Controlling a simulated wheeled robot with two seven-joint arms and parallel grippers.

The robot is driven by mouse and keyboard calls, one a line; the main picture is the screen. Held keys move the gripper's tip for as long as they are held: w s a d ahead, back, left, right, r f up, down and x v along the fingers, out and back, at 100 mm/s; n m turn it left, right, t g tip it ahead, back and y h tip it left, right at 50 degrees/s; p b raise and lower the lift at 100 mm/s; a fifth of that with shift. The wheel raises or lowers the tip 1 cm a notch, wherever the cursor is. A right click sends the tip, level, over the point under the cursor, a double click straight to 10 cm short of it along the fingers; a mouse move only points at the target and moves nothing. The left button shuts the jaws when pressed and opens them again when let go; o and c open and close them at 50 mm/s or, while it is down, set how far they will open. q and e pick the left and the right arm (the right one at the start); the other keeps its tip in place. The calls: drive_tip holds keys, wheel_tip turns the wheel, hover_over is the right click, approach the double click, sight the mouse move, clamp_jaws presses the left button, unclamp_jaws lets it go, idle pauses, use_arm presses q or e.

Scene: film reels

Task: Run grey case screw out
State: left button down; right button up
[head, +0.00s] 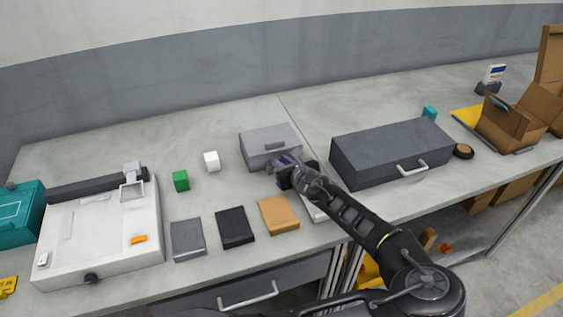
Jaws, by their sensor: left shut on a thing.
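A small light grey case (262,136) with a dark grip on its lid stands at mid-table. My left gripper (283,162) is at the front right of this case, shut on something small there. Its fingers hide what they hold; it looks to be the case's screw, but I cannot make out the screw itself. A larger dark grey case (375,150) with a pale handle lies to the right of the gripper, apart from it. My right gripper is not in view.
In front lie grey (187,240), black (235,228) and tan (278,215) flat boxes. A green cube (181,180) and white cube (211,161) stand left of the case. A white machine (100,240) fills the left. Cardboard boxes (505,125) stand far right.

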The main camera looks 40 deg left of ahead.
use_arm(q)
drive_tip(key=shift+w, duration=0.1)
idle(0.3)
drive_tip(key=shift+d+n+g, duration=0.1)
drive_tip(key=shift+n+g, duration=0.3)
drive_tip(key=shift+w+n+g+y, duration=0.1)
drive_tip(key=shift+n+g+y, duration=0.3)
drive_tip(key=c, duration=1.3)
unclamp_jaws()
drive_tip(key=shift+b+v, duration=0.7)
drive_tip(key=shift+v, duration=3.2)
